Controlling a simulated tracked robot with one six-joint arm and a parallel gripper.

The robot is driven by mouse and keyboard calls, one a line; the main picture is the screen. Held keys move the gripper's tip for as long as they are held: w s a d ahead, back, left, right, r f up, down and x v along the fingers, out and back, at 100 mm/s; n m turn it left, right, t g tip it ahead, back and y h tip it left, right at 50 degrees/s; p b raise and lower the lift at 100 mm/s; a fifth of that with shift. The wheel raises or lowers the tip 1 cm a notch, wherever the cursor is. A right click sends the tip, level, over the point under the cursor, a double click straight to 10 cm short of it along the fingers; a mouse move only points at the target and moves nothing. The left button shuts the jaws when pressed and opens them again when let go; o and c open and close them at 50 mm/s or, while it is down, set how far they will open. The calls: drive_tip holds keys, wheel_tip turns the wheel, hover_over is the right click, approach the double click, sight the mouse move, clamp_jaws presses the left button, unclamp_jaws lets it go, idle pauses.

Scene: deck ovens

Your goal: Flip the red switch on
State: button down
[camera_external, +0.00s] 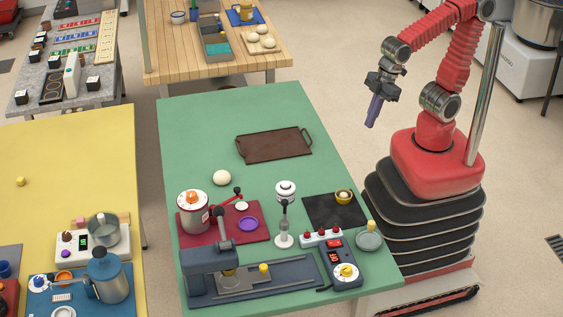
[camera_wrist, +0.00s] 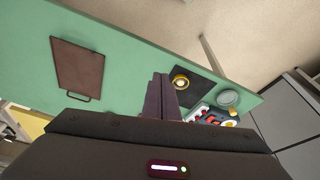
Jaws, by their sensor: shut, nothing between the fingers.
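I cannot tell the red switch's position. The strip and box show small at the lower right in the wrist view, and the red parts (camera_wrist: 198,112) are too small to tell apart. My gripper (camera_external: 372,123) is shut and empty, high above the table's right side, well apart from the switch. Its fingers (camera_wrist: 161,92) also show in the wrist view.
A black mat (camera_external: 320,213) with a yellow-rimmed bowl (camera_external: 343,196) and a grey dish (camera_external: 369,241) lie near the strip. A white-based upright device (camera_external: 284,237) stands left of it. A brown tray (camera_external: 280,146) lies farther back, with clear table around it.

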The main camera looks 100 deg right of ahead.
drive_tip(key=w+a+f+n+g, duration=0.1)
drive_tip(key=w+a, duration=0.3)
drive_tip(key=a, duration=0.2)
drive_tip(key=w+a+f+n, duration=0.1)
drive_tip(key=w+a, duration=0.2)
drive_tip(key=a, duration=0.4)
drive_tip(key=m+h, duration=0.1)
drive_tip(key=m, duration=0.1)
hover_over(331, 242)
drive_tip(key=s+d, duration=0.1)
drive_tip(key=s, duration=0.8)
drive_tip(key=s+x, duration=0.1)
drive_tip(key=x, duration=0.2)
drive_tip(key=w+r+m+t, duration=0.1)
drive_tip(key=w+a+r+m, duration=0.1)
drive_tip(key=w+r+m, duration=0.1)
drive_tip(key=shift+w+a+t, duration=0.15)
drive_tip(key=shift+w+t, duration=0.1)
drive_tip(key=shift+t, duration=0.15)
drive_tip(key=x, duration=1.4)
drive_tip(key=shift+a, duration=0.1)
